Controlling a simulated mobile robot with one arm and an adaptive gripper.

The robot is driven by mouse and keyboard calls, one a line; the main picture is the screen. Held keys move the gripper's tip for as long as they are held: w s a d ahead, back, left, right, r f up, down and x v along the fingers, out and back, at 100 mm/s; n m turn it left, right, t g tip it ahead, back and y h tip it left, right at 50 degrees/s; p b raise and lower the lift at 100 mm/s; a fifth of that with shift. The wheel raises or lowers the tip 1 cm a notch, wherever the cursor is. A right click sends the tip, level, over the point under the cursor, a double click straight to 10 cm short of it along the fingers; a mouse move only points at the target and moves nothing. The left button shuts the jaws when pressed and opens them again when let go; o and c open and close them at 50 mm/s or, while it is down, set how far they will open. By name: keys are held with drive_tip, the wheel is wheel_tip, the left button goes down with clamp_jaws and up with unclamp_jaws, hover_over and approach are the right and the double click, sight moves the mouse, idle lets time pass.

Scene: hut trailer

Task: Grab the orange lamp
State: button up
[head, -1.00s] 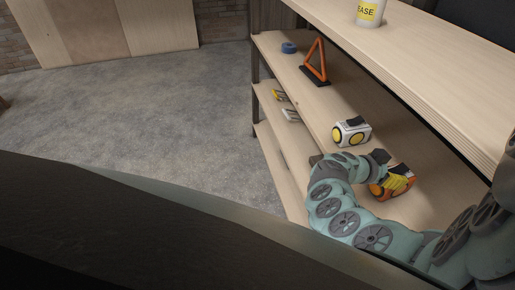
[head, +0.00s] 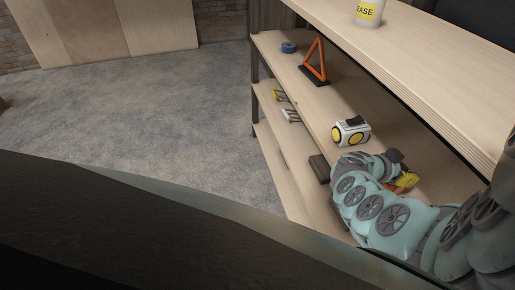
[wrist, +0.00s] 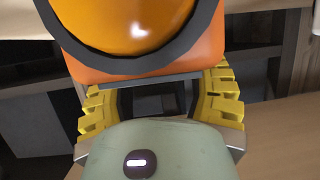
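The orange lamp (wrist: 140,62) fills the upper middle of the wrist view, with its round amber lens in a dark ring facing up. The yellow fingers of my gripper (wrist: 160,88) stand apart on its two sides and bear on its lower part; the lamp hides the fingertips. In the head view, my gripper (head: 404,182) is low over the right part of the middle shelf, and my arm hides nearly all of the lamp.
A white and yellow lamp (head: 351,132) stands on the middle shelf (head: 310,100) just beyond my arm. An orange triangle (head: 315,61) and blue tape (head: 288,47) are farther back. The upper shelf (head: 430,55) overhangs on the right. Open floor (head: 160,110) lies left.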

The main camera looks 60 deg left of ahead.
clamp_jaws()
idle(0.6)
